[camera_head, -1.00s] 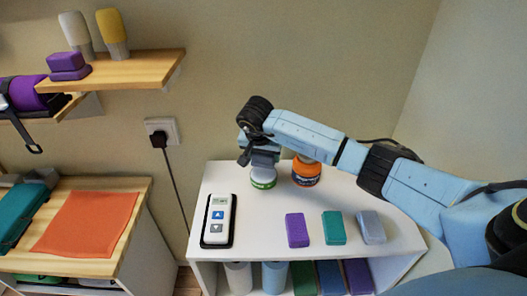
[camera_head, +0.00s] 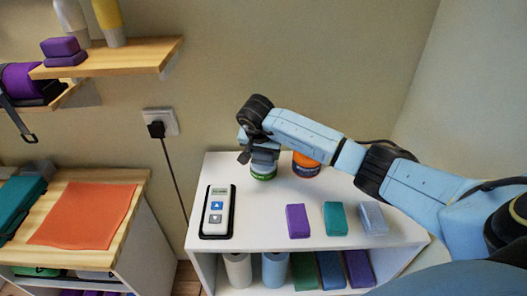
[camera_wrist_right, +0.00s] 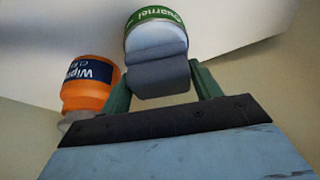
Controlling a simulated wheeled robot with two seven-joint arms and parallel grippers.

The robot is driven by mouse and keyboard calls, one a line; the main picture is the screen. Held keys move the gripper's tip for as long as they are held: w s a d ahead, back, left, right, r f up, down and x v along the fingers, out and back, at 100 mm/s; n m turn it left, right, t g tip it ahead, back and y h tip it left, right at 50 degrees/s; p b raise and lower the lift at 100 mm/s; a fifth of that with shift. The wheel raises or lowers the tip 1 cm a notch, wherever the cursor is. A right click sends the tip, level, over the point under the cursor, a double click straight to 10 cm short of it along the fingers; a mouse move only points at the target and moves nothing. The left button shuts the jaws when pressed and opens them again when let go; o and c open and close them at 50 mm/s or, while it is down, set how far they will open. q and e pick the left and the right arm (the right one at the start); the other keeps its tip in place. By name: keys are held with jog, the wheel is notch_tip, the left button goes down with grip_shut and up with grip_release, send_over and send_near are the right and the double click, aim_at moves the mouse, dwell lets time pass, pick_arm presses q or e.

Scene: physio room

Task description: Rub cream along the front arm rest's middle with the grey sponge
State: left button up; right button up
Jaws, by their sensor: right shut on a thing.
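My right gripper (camera_head: 264,150) reaches in from the right over the white table. In the wrist view its two green fingers (camera_wrist_right: 163,86) are shut on a dark grey sponge (camera_wrist_right: 160,76). The sponge is at the top of a cream jar (camera_head: 263,173) with a green label, which also shows in the wrist view (camera_wrist_right: 152,17). The sponge looks to be in contact with the jar's pale top, but I cannot tell how firmly. No arm rest can be made out. My left gripper is out of view.
An orange jar (camera_head: 306,165) stands close to the right of the cream jar. A remote (camera_head: 217,211) and purple (camera_head: 298,221), teal (camera_head: 335,218) and pale grey-blue (camera_head: 371,218) blocks lie on the white table (camera_head: 264,219). A wooden bench with an orange cloth (camera_head: 83,215) is left.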

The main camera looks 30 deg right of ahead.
jog(key=shift+f+b, duration=0.45)
jog(key=shift+f, duration=0.15)
dwell(1.3)
jog(key=shift+r, duration=0.1)
jog(key=shift+r+p, duration=2.5)
jog(key=shift+r, duration=0.95)
